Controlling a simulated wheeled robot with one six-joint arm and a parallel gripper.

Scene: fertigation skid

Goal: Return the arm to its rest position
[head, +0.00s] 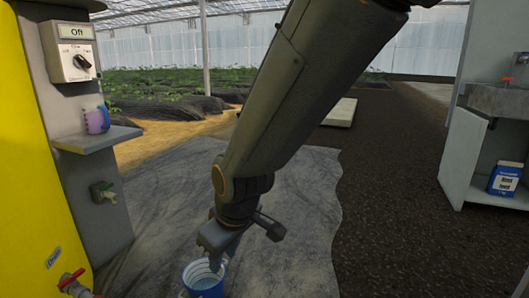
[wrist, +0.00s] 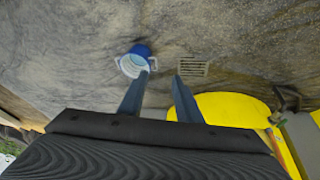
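My arm reaches down from the top of the head view. My gripper (head: 218,258) is at its lower end, pointing down. In the wrist view my gripper (wrist: 161,75) shows two fingers apart with nothing between them. A blue and white bucket (head: 204,283) shows just below the gripper in the head view, partly cut off by the bottom edge. In the wrist view the bucket (wrist: 134,63) stands on the floor beyond the left fingertip, apart from the gripper as far as I can tell.
A yellow tank (head: 30,150) with a red-handled drain valve (head: 72,281) stands left. Beside it are a switch box reading Off (head: 73,50), a shelf (head: 97,138) with a purple-tinted jug (head: 97,120), and a tap (head: 103,192). A floor grate (wrist: 193,67) shows.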

